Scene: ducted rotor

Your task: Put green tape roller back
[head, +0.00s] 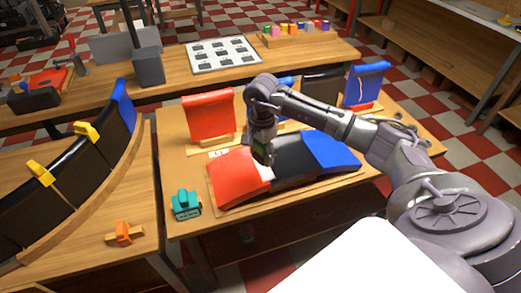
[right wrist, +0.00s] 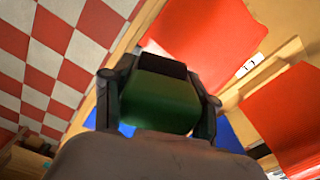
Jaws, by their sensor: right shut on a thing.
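My right gripper (head: 263,155) reaches in from the right and points down over the red, black and blue curved panel on the table. It is shut on a dark green thing with a black end, which looks like the green tape roller (head: 262,148). In the right wrist view the green tape roller (right wrist: 160,100) sits between the two fingers of the gripper (right wrist: 160,90). In the head view the gripper hides most of it, and I cannot tell whether it touches the panel (head: 235,180). My left gripper is not in view.
A teal tape dispenser (head: 186,205) stands at the table's front left corner. An upright red panel (head: 209,117) and a blue panel (head: 365,84) stand behind. An orange clamp (head: 124,233) lies on the left bench. Bare wood shows left of the red panel.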

